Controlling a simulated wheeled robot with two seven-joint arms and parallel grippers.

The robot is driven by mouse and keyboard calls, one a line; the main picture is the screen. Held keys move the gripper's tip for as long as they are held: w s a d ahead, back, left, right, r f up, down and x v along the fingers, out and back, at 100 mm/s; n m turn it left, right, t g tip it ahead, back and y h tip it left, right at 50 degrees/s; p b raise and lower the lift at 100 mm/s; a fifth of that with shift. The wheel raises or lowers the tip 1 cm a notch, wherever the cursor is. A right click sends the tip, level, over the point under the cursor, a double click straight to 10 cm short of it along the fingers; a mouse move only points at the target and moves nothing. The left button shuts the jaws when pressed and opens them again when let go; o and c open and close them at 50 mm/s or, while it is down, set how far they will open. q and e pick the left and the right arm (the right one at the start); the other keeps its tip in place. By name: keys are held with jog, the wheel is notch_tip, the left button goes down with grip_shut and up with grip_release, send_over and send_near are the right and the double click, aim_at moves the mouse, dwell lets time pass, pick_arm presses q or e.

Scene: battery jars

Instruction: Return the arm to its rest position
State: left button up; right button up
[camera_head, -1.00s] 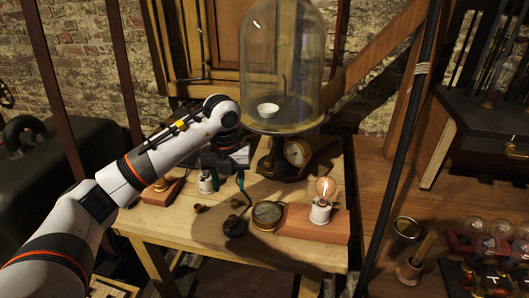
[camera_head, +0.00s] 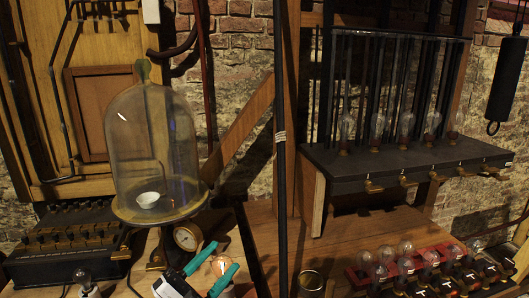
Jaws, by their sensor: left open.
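My left gripper (camera_head: 221,258) shows at the bottom edge, its two teal fingers apart. The rest of my left arm is below the frame. My right gripper is not in view.
A glass bell jar (camera_head: 152,140) with a small white cup (camera_head: 147,200) stands behind my gripper, by a round gauge (camera_head: 187,237). A dark pole (camera_head: 281,150) rises right of it. A dark shelf with bulbs and taps (camera_head: 400,160) and several bulbs in red holders (camera_head: 405,265) are at right.

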pick_arm(q)
jog(key=s+a+f+n+t+y, duration=0.1)
jog(key=a+f+n+t+y, duration=0.1)
jog(key=a+f+n+y, duration=1.05)
jog(key=s+f+n+g+y, duration=0.5)
jog(key=s+f+n+g, duration=0.1)
jog(key=s+f+g+h, duration=0.1)
jog(key=s+f+g, duration=0.4)
jog(key=s, duration=0.4)
jog(key=s+f+g+h, duration=0.1)
jog(key=s+f+g, duration=0.35)
jog(key=s, duration=0.35)
notch_tip(320, 180, down, 25)
jog(key=s, duration=0.1)
jog(key=s+a+f+g, duration=0.2)
jog(key=s+f, duration=1.5)
jog(key=shift+f, duration=0.3)
